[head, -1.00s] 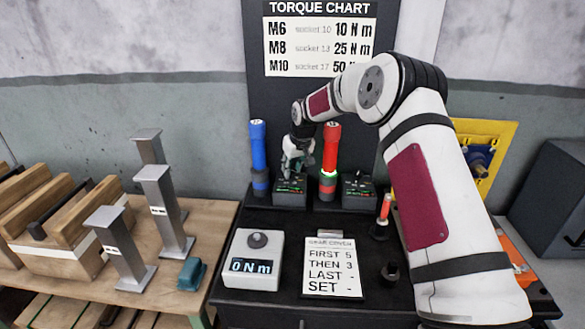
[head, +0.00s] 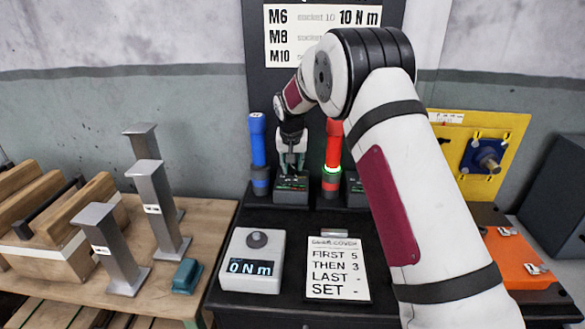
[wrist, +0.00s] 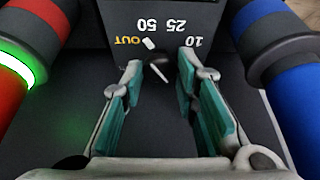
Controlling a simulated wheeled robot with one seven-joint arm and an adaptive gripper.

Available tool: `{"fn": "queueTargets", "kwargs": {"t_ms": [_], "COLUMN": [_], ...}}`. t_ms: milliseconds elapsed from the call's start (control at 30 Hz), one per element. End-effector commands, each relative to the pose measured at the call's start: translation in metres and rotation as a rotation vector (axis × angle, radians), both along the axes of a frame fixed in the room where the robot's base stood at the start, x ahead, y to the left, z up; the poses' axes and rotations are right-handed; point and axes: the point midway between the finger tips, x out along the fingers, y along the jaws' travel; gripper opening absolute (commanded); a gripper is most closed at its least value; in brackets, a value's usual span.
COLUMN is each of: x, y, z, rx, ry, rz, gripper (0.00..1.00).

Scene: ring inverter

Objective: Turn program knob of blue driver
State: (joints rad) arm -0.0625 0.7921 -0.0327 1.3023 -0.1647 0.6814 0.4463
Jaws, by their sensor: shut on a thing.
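The blue driver (head: 258,150) stands upright in its holder at the back of the bench. It also shows at the right of the wrist view (wrist: 288,65). The dark program box (head: 291,189) stands beside it. In the wrist view, the program knob (wrist: 156,62) is a small dark knob with a white pointer, near upside-down labels 10, 25, 50 and OUT. My gripper (head: 291,166) points down over this box. In the wrist view its fingers (wrist: 160,75) are on both sides of the knob, shut on it; the contact is not clearly visible.
The red driver (head: 332,150), with a lit green ring, stands close to the right of my gripper. A grey meter (head: 252,262) reads 0 N m. A sign (head: 336,270) stands beside it. My arm hides part of the bench's right side.

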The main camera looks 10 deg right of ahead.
Motion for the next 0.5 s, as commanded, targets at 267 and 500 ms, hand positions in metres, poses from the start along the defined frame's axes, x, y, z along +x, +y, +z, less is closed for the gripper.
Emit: {"fn": "queueTargets", "kwargs": {"t_ms": [267,500], "x": [0.0013,0.0011], "y": [0.0021,0.0019], "z": [-0.0019,-0.001], "rx": [-0.001,0.0], "ry": [0.0,0.0], "rz": [-0.139,-0.191], "gripper": [0.0,0.0]}}
